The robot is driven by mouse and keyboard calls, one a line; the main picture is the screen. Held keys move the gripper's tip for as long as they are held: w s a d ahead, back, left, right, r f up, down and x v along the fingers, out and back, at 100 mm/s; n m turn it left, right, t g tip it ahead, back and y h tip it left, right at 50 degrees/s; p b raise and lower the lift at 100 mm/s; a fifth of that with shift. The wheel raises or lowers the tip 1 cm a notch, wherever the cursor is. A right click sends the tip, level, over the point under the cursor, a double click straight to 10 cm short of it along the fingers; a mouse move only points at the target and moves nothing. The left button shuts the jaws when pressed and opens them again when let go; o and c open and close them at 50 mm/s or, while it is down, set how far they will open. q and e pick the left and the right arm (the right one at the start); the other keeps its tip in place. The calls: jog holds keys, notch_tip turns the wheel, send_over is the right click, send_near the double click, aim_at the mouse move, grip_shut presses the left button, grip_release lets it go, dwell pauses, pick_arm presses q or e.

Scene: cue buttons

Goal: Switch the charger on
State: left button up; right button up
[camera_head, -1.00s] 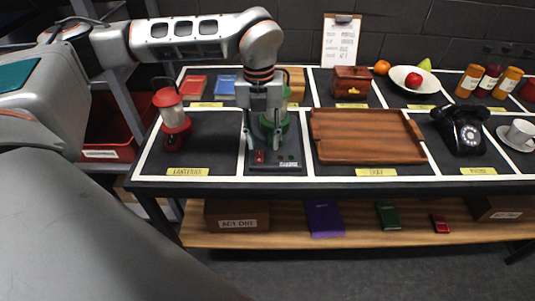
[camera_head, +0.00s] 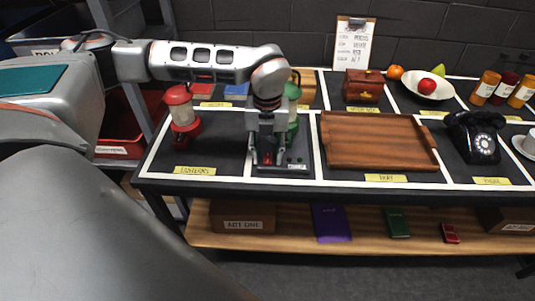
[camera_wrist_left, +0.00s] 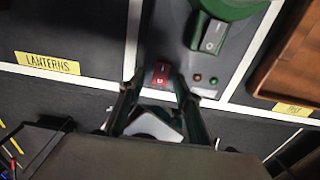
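The charger (camera_head: 301,151) is a dark grey plate on the table with a label at its front. A green lantern (camera_head: 292,121) stands on it, partly hidden behind my left arm; its green base also shows in the left wrist view (camera_wrist_left: 232,8). A red rocker switch (camera_wrist_left: 161,74) sits at the charger's front left, with two small indicators (camera_wrist_left: 205,79) to its right; I cannot tell whether they are lit. My left gripper (camera_head: 266,163) points down over the switch. Its fingers are apart, one on each side of the switch; contact is unclear. My right gripper is not in view.
A red lantern (camera_head: 182,114) stands to the left. A wooden tray (camera_head: 377,142) lies just right of the charger, and a black telephone (camera_head: 476,137) beyond it. Books, a wooden box (camera_head: 363,86) and a fruit bowl (camera_head: 428,85) line the back. A shelf (camera_head: 275,229) runs below.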

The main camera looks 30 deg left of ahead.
pick_arm(q)
jog(key=shift+c, duration=0.3)
grip_shut()
jog(key=shift+w+a+r+g+h+p, duration=0.15)
jog(key=shift+g+h+p, duration=0.25)
jog(key=shift+g+p, duration=0.4)
jog(key=shift+w+g+h+p, duration=0.2)
jog(key=shift+g+h+p, duration=0.2)
jog(key=shift+g+p, duration=0.25)
jog(key=shift+o, duration=0.3)
grip_release()
